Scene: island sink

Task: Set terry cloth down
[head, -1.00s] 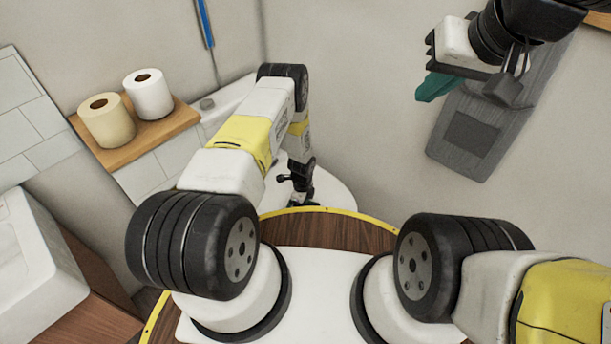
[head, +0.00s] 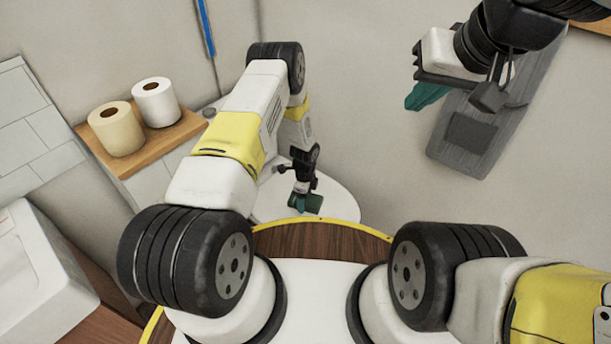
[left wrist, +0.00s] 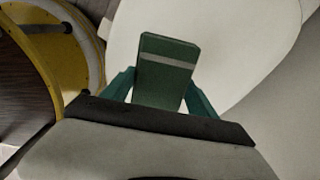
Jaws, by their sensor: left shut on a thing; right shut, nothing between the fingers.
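The terry cloth (left wrist: 167,70) is a dark green folded piece with a pale stripe. In the left wrist view it sits between the teal fingers of my left gripper (left wrist: 160,92), which is shut on it. In the head view only a small green part of the cloth (head: 313,204) shows under my left gripper (head: 304,196), over a white rounded surface (head: 342,204). I cannot tell whether the cloth touches that surface. My right gripper (head: 427,95) is shut and empty at the upper right, far from the cloth.
Two paper rolls, one cream (head: 117,129) and one white (head: 158,102), stand on a wooden shelf (head: 150,150) at the left. A white basin (head: 45,270) is at the lower left. A grey panel (head: 480,130) is behind my right gripper. The white surface around the cloth looks clear.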

